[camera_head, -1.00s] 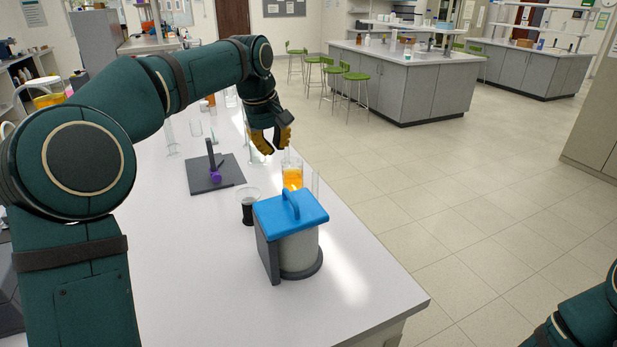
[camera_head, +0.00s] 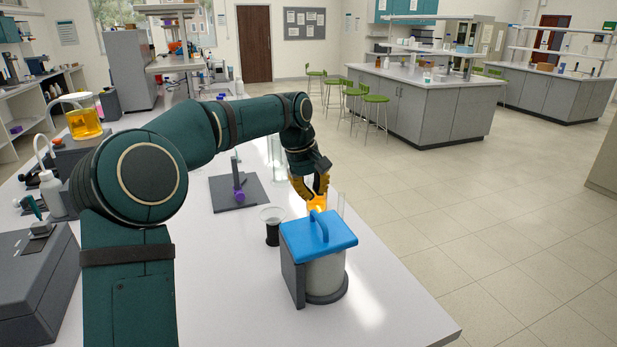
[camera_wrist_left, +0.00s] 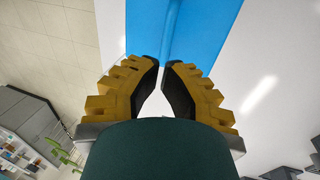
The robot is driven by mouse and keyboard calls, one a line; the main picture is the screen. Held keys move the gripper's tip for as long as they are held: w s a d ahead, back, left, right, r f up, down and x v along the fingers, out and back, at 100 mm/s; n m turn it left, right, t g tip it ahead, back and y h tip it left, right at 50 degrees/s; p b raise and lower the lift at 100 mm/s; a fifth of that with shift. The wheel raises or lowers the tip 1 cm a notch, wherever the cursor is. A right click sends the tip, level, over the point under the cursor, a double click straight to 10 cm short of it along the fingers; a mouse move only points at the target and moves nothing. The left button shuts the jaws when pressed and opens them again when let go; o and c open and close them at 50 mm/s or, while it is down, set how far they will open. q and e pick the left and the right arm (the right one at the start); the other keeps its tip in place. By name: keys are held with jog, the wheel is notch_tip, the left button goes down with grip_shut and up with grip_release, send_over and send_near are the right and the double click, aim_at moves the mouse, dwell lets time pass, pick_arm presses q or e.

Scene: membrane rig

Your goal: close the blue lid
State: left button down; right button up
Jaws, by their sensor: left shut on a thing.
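The blue lid (camera_head: 297,240) lies flat over the pale cylindrical vessel (camera_head: 325,275), its raised handle (camera_head: 322,230) standing on top. The vessel has a dark base and a dark upright at its left side. My left gripper (camera_head: 312,194) is at the far end of the handle. In the left wrist view, the yellow-padded fingers (camera_wrist_left: 161,64) converge with a narrow gap at the end of the handle on the blue lid (camera_wrist_left: 207,28). They look shut on that handle, though the exact contact is hard to see. My right gripper is out of view.
A beaker of orange liquid (camera_head: 317,204) stands close behind the lid, near my left fingers. A funnel-topped dark piece (camera_head: 272,228) stands left of the vessel. A dark stand with a purple knob (camera_head: 239,194) is farther back. The bench (camera_head: 215,290) is clear at front.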

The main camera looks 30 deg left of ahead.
aim_at(321, 213)
pick_arm(q)
jog(key=b+x, duration=0.1)
jog(key=x, duration=0.4)
jog(key=shift+f, duration=0.2)
jog(key=shift+w, duration=0.1)
jog(key=shift+w+d+f+p, duration=0.2)
jog(key=shift+d+f+p, duration=0.15)
jog(key=shift+p, duration=0.65)
jog(key=shift+f+g, duration=0.2)
jog(key=shift+g, duration=0.1)
jog(key=shift+f, duration=0.2)
